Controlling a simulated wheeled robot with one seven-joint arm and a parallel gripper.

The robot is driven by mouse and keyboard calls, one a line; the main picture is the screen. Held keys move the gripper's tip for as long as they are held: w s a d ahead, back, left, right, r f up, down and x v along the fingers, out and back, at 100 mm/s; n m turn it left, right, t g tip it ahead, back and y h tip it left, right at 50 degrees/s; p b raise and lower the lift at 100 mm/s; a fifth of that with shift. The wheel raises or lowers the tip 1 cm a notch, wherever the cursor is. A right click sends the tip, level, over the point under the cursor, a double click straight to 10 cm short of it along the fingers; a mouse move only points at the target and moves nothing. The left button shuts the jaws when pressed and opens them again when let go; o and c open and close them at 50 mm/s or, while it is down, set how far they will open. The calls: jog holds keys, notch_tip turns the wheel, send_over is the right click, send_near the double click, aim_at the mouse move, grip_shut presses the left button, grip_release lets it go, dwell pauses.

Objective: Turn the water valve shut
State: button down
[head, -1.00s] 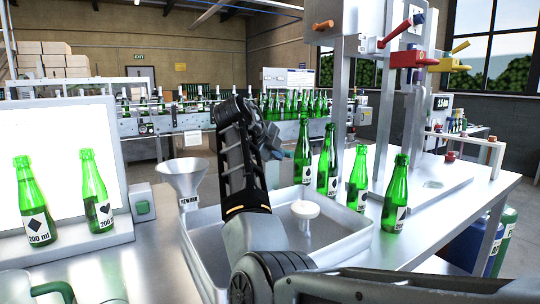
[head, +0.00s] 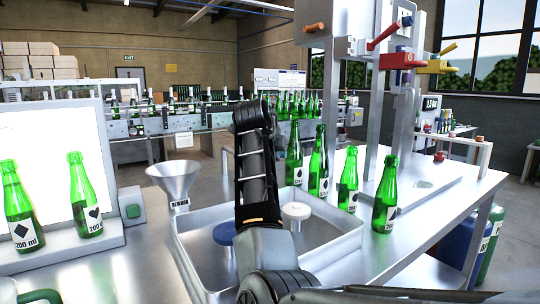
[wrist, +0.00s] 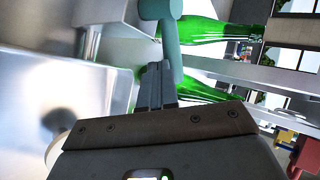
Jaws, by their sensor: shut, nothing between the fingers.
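My gripper (wrist: 156,72) is shut and empty in the wrist view. Its fingertips are right beside a teal bar with a rounded head (wrist: 163,9); I cannot tell if they touch. This bar may be the water valve's handle, but no label shows. In the head view my arm stands over the metal tray and hides the gripper and the bar. A red lever (head: 383,34), a yellow lever (head: 437,66) and an orange knob (head: 316,27) are on the tall machine at the right, away from my gripper.
The metal tray (head: 345,243) holds a white round knob (head: 296,210) and a blue round piece (head: 223,232). Several green bottles (head: 347,180) stand along its right side. A funnel (head: 173,176) is at its left, near the lit panel (head: 58,150) with two bottles.

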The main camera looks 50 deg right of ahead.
jog(key=d+n+t+y+p, duration=0.1)
jog(key=n, duration=0.1)
jog(key=d+n+t+y+p, duration=0.1)
jog(key=d+n+t+p, duration=0.1)
jog(key=d+n+t+y+p, duration=0.1)
jog(key=n+y, duration=0.1)
jog(key=shift+w+d+r, duration=0.15)
jog(key=shift+r, duration=0.1)
jog(key=d+n+y+p, duration=0.1)
jog(key=w+n+t+y+p, duration=0.1)
jog(key=n+p, duration=0.1)
jog(key=shift+w+d+f, duration=0.2)
jog(key=shift+d, duration=0.2)
jog(key=shift+f, duration=0.1)
